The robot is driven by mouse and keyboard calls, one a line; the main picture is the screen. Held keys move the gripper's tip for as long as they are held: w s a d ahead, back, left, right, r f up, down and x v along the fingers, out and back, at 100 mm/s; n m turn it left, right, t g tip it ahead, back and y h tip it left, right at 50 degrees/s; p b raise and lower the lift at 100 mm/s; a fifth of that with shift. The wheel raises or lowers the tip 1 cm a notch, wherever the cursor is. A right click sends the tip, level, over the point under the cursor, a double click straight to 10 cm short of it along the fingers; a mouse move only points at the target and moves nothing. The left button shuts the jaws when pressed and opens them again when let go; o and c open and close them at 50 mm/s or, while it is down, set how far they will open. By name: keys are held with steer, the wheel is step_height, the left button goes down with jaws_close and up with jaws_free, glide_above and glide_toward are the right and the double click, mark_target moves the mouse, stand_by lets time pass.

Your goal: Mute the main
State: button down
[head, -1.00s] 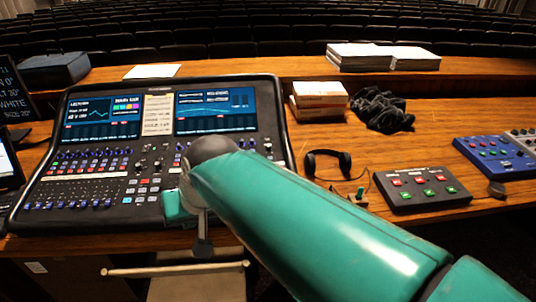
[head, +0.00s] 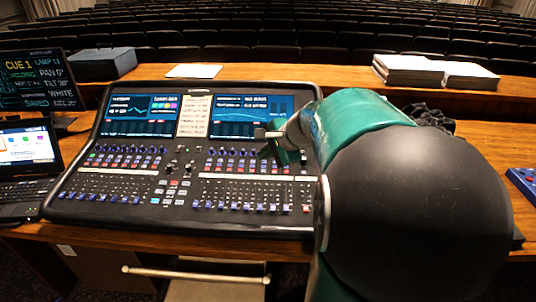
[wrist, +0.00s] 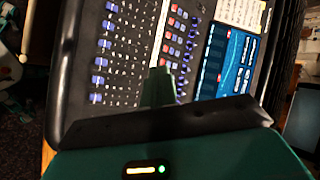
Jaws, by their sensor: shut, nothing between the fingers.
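The black mixing desk (head: 150,212) stands on the wooden table, with two screens and banks of coloured knobs, buttons and faders. A single red control (head: 306,208) sits at the right end of the front fader row. The labels are too small to read, so I cannot tell which control is the main's mute. My gripper (head: 272,150) is over the right half of the desk, below the right screen. In the wrist view its green fingers (wrist: 158,88) are shut and empty, pointing at the controls. Whether they touch the desk cannot be told. My arm hides the desk's right edge.
A laptop (head: 28,155) and a cue monitor (head: 35,80) stand left of the desk. Paper stacks (head: 410,70) lie at the back right. A blue box (head: 524,182) shows at the far right. A horizontal bar (head: 195,275) runs below the table front.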

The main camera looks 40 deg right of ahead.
mark_target(304, 172)
steer(key=d+f+m+t+h, duration=0.1)
steer(key=d+f+m, duration=0.3)
steer(key=d, duration=1.2)
steer(key=m+h, duration=0.1)
steer(key=m, duration=0.2)
steer(key=shift+s+d+m+t, duration=0.2)
steer(key=shift+d+m+t, duration=0.05)
steer(key=shift+m+t, duration=0.05)
steer(key=shift+f, duration=0.1)
steer(key=shift+w+d+f, duration=0.1)
steer(key=shift+f, duration=1.35)
steer(key=shift+w+d+f, duration=0.1)
steer(key=shift+w+f, duration=0.05)
steer(key=shift+f, duration=1.25)
steer(key=shift+w+d+f, duration=0.1)
steer(key=shift+f, duration=1.35)
steer(key=shift+f, duration=0.1)
steer(key=shift+f, duration=0.35)
steer(key=shift+f, duration=0.3)
steer(key=shift+r, duration=0.75)
